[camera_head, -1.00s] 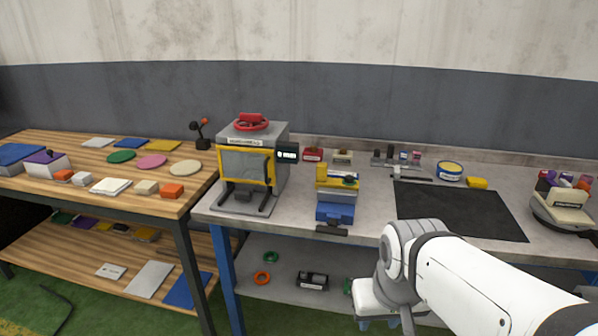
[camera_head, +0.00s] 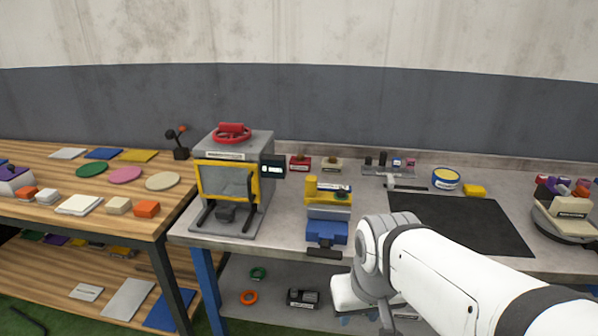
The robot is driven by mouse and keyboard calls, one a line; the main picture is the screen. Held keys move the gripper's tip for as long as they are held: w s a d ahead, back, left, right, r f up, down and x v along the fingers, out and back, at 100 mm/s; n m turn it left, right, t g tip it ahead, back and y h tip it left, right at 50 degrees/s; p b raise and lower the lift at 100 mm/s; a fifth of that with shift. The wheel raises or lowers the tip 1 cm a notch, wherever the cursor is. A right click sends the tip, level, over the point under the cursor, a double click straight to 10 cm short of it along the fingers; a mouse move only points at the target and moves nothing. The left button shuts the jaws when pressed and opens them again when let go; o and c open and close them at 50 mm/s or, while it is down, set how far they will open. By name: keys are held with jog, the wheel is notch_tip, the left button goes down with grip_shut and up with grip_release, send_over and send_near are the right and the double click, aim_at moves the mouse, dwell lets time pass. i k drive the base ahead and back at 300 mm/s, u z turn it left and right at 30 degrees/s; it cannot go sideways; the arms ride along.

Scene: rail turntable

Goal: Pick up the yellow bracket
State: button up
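The yellow bracket (camera_head: 311,188) sits at the top of the blue vise (camera_head: 326,233) on the grey workbench. It has a short upright part at its left and a flat part running right, with a small dark green piece on it. I cannot tell whether the vise jaws clamp it. My white arm reaches in from the lower right. Its wrist end is low in front of the bench, below and right of the vise and well apart from the bracket. The fingertips cannot be made out at the bottom edge.
A grey press (camera_head: 236,185) with a red handwheel stands left of the vise. A black mat (camera_head: 460,222) lies to the right. Red and beige blocks (camera_head: 300,162) stand behind. A yellow block (camera_head: 474,190) and a tape roll (camera_head: 446,179) lie beyond the mat. A wooden table (camera_head: 150,223) adjoins at left.

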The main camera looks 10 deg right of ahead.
aim_at(311, 196)
jog(key=i, duration=1.15)
jog(key=u, duration=0.05)
